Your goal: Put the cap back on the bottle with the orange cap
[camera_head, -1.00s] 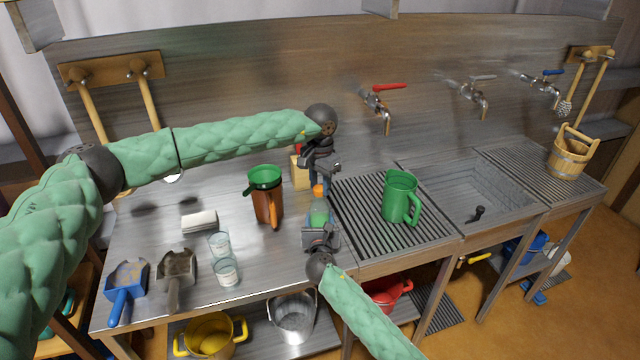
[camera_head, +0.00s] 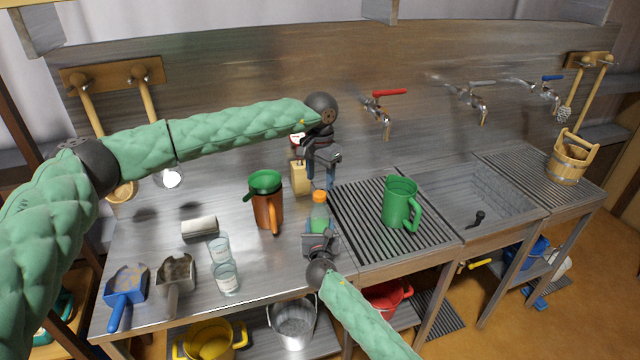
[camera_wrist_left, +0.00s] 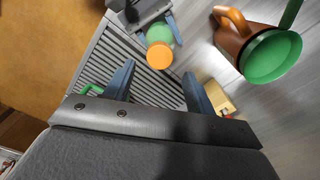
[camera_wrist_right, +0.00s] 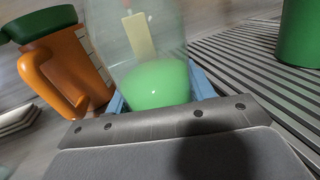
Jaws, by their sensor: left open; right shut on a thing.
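The bottle (camera_head: 318,219) is clear with green contents and stands upright at the left edge of the ribbed drainboard. An orange cap (camera_head: 319,196) sits on its top; it also shows in the left wrist view (camera_wrist_left: 159,55). I cannot tell how tightly it sits. My right gripper (camera_head: 318,240) is shut on the bottle's body, and the right wrist view shows the bottle (camera_wrist_right: 150,50) between its fingers. My left gripper (camera_head: 322,182) is open and empty, pointing down just behind and above the cap. In the left wrist view its fingers (camera_wrist_left: 157,78) are apart from the cap.
An orange jug with a green funnel top (camera_head: 267,205) stands left of the bottle. A pale wooden block (camera_head: 300,178) is close beside my left gripper. A green jug (camera_head: 400,203) stands on the drainboard (camera_head: 365,235). Two glasses (camera_head: 226,278) and scoops (camera_head: 126,285) are at left.

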